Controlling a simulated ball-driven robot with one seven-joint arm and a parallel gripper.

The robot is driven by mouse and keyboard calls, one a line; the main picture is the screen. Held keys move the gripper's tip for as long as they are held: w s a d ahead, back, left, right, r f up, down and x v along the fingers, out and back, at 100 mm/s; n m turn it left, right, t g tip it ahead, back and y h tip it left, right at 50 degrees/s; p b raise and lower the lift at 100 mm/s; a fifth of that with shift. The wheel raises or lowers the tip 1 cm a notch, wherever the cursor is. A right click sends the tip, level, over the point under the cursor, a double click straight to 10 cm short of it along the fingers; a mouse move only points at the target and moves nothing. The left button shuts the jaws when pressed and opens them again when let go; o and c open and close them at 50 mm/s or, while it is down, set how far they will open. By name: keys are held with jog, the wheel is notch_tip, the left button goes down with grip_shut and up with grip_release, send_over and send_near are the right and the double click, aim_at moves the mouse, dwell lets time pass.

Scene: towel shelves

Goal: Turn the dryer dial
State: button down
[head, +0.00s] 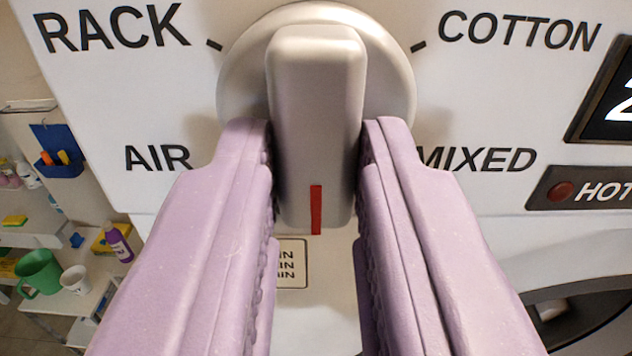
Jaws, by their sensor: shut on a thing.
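The dryer dial (317,90) is a round silver-grey knob with a raised grip bar, at the top middle of the head view. A red mark (316,208) on the bar's lower end points straight down. The labels RACK and AIR are on the left, COTTON and MIXED on the right. My gripper (317,150) has two pale purple fingers. They are shut on the dial's grip bar, one on each side. The fingers cover part of the dial's lower rim and the panel under it.
A HOT indicator (560,190) and a dark display (605,100) are on the right of the white panel. Part of the dark round door (590,310) shows at lower right.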

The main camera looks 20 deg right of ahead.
jog(key=shift+w+f, duration=0.1)
jog(key=shift+f, duration=0.15)
jog(key=c, duration=1)
grip_release()
jog(key=shift+r, duration=0.1)
jog(key=shift+o, duration=0.2)
jog(key=shift+s, duration=0.2)
jog(key=b+v, duration=0.1)
jog(key=v, duration=0.6)
jog(key=shift+s, duration=0.25)
jog(key=shift+a+r, duration=0.1)
